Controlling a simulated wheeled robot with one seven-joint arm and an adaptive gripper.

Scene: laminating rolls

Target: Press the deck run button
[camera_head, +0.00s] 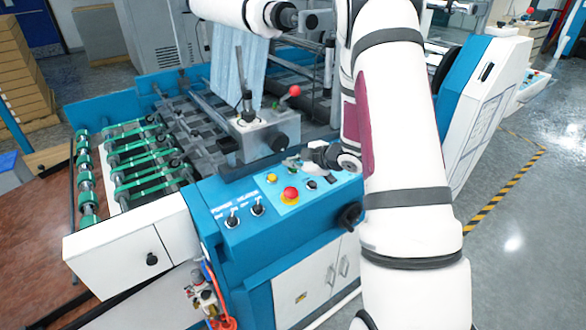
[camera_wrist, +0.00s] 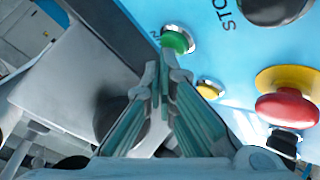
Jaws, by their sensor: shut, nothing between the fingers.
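A green button (camera_wrist: 178,42) in a metal ring sits on the blue control panel (camera_wrist: 225,55), beside a partly hidden label ending in N. My gripper (camera_wrist: 163,64) is shut and empty, with its green-padded fingertips just below the green button in the wrist view. I cannot tell whether the tips touch it. In the head view my gripper (camera_head: 291,161) is over the back of the panel (camera_head: 318,193), and the green button cannot be made out there.
A yellow button (camera_wrist: 209,90), a red mushroom button (camera_wrist: 288,108) on a yellow base and a black button (camera_wrist: 272,8) near the letters STO are close by. A grey metal block (camera_head: 262,135) with a red-knobbed lever (camera_head: 295,91) stands left of my gripper.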

